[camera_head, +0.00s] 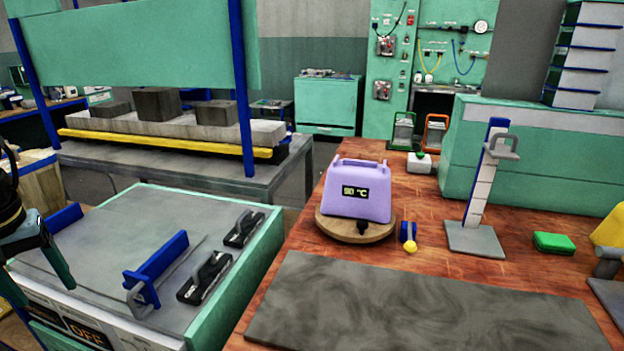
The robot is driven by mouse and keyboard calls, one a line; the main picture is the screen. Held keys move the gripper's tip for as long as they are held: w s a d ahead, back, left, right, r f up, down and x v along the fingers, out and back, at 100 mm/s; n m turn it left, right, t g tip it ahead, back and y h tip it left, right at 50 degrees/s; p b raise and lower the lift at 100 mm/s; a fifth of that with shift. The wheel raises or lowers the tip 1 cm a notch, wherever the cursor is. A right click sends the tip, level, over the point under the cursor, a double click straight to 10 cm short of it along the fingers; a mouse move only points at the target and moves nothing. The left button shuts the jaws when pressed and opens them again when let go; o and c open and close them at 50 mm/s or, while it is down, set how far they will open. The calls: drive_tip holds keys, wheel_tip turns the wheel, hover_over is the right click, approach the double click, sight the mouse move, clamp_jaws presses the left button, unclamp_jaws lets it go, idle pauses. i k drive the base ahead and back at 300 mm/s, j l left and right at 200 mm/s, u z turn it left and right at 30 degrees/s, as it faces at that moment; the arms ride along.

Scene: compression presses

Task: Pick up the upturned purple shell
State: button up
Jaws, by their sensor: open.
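A pale purple shell (357,192) with a handle-like rim on top and a dark display reading about "90 °C" sits on a round wooden board (330,228) on the red-brown table. It is the only purple thing in view. I cannot tell from here whether it is upturned. My gripper (40,280) is at the far left edge, partly cut off, with its teal fingers apart and nothing seen between them. It is over the left side of the grey-topped press, well away from the shell.
The press (130,215) with blue handles and black clamps stands between my gripper and the table. A dark slab (420,310) lies in front of the shell. A small blue-and-yellow item (409,235), a blue-and-white stand (482,195) and a green block (553,242) are to its right.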

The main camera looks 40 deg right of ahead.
sight(361, 189)
drive_tip(key=z, duration=1.65)
